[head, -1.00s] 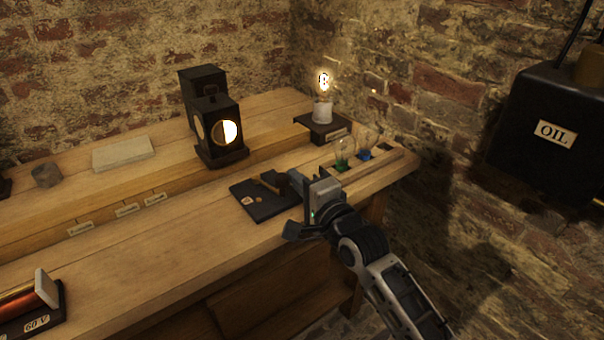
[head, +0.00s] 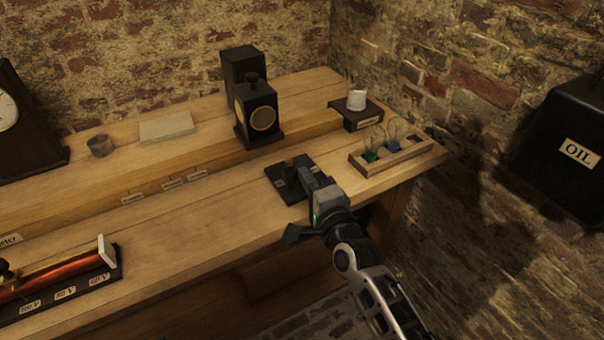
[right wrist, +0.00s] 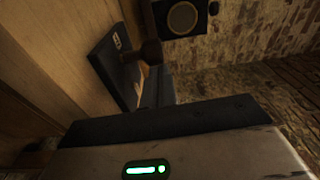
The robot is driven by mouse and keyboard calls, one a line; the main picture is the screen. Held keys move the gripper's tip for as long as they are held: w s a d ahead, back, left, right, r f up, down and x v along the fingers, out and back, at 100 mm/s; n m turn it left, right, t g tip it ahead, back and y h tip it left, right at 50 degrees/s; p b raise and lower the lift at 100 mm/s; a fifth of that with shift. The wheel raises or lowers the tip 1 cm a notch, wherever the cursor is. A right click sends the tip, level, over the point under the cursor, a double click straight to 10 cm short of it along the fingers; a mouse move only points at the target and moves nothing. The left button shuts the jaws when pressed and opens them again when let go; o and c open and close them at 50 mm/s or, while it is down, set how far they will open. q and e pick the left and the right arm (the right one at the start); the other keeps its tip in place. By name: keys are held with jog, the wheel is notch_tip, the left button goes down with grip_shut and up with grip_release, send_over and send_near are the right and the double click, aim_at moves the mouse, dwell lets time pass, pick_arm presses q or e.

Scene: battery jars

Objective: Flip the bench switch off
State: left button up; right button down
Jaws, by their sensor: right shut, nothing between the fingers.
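The bench switch is a black base plate (head: 283,186) near the bench's front edge, with a dark lever (head: 291,173) on it. My right gripper (head: 308,177) is shut and empty, right beside the lever at the plate's right side, and hides part of the switch. In the right wrist view the plate (right wrist: 104,58) and the dark lever knob (right wrist: 151,52) show close to my fingers; I cannot tell whether they touch. The bulb holder (head: 357,100) at the back right shows no light, and the lantern (head: 257,116) has a dark window. My left gripper is out of view.
A red coil (head: 60,277) lies at the front left. A pale slab (head: 166,127) and a small grey pot (head: 100,146) stand behind. The front middle of the bench is clear.

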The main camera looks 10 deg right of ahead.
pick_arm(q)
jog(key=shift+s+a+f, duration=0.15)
pick_arm(e)
jog(key=shift+s+a+y, duration=0.1)
jog(key=shift+a+y, duration=0.2)
jog(key=shift+a, duration=0.7)
jog(key=d, duration=0.5)
jog(key=shift+s, duration=0.3)
pick_arm(q)
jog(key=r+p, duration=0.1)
jog(key=p, duration=0.3)
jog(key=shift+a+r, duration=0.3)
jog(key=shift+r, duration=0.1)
pick_arm(e)
jog(key=s+a, duration=0.4)
jog(key=s, duration=0.4)
jog(key=shift+s+a, duration=0.25)
jog(key=shift+s, duration=0.05)
